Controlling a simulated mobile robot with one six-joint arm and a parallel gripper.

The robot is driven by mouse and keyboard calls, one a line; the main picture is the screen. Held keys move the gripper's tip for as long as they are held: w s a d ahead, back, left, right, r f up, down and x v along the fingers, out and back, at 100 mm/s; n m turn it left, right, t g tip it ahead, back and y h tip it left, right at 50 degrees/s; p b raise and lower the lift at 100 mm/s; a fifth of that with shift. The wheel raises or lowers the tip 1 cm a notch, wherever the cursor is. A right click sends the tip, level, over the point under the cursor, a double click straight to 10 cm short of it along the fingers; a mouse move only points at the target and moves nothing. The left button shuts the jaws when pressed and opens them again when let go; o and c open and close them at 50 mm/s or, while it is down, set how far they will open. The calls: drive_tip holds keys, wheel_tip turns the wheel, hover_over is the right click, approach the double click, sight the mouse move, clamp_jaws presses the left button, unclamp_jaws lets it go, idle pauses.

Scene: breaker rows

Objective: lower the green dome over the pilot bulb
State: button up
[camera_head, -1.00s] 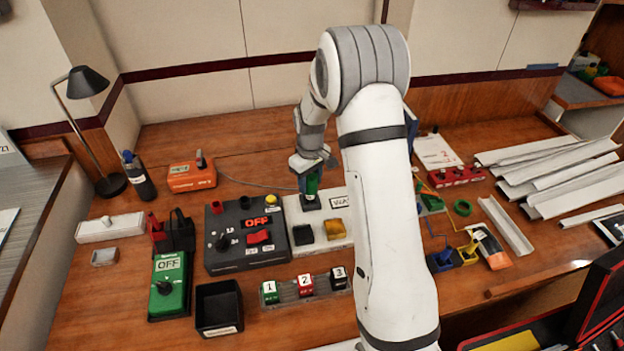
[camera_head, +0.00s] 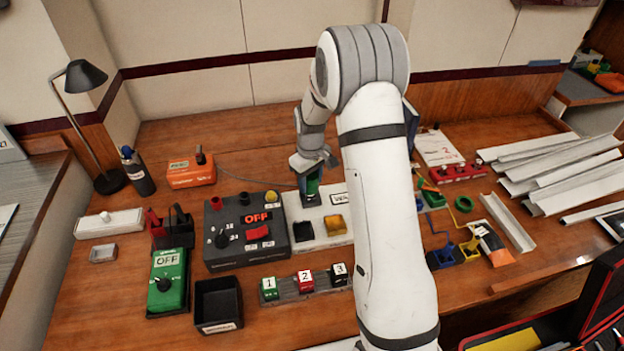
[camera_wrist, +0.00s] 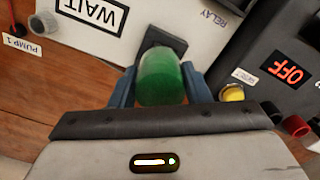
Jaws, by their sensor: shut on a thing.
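My gripper (camera_wrist: 160,88) is shut on the green dome (camera_wrist: 160,80), with one blue finger on each side of it. In the head view, the dome (camera_head: 312,187) shows between the fingers over the back of the white panel (camera_head: 318,215). A black square base (camera_wrist: 165,38) shows just beyond the dome in the wrist view. I cannot tell whether the dome touches it. I cannot make out the pilot bulb; the dome and gripper may hide it.
A dark box (camera_head: 222,252) with a lit OFF sign stands left of the white panel. Black (camera_head: 303,231) and yellow (camera_head: 334,224) blocks sit on the panel's front part. Numbered blocks (camera_head: 305,281) stand in front. My arm hides the panel's right side.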

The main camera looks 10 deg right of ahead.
drive_tip(key=shift+f+b, duration=1.05)
drive_tip(key=shift+f, duration=0.35)
idle(0.4)
drive_tip(key=o, duration=1)
wheel_tip(320, 180, up, 8)
drive_tip(key=shift+f, duration=0.25)
drive_tip(key=shift+s+r, duration=0.15)
drive_tip(key=shift+r, duration=0.25)
drive_tip(key=s+r+m+t, duration=0.1)
drive_tip(key=s+r+m, duration=0.2)
drive_tip(key=s+r, duration=1)
drive_tip(key=s+m, duration=0.1)
drive_tip(key=s, duration=0.4)
drive_tip(key=s+m+t, duration=0.1)
drive_tip(key=s, duration=0.5)
drive_tip(key=s+m, duration=0.1)
drive_tip(key=s, duration=0.4)
drive_tip(key=shift+s+d+f+t, duration=0.15)
drive_tip(key=shift+s+f+t, duration=0.05)
drive_tip(key=shift+f+t, duration=0.15)
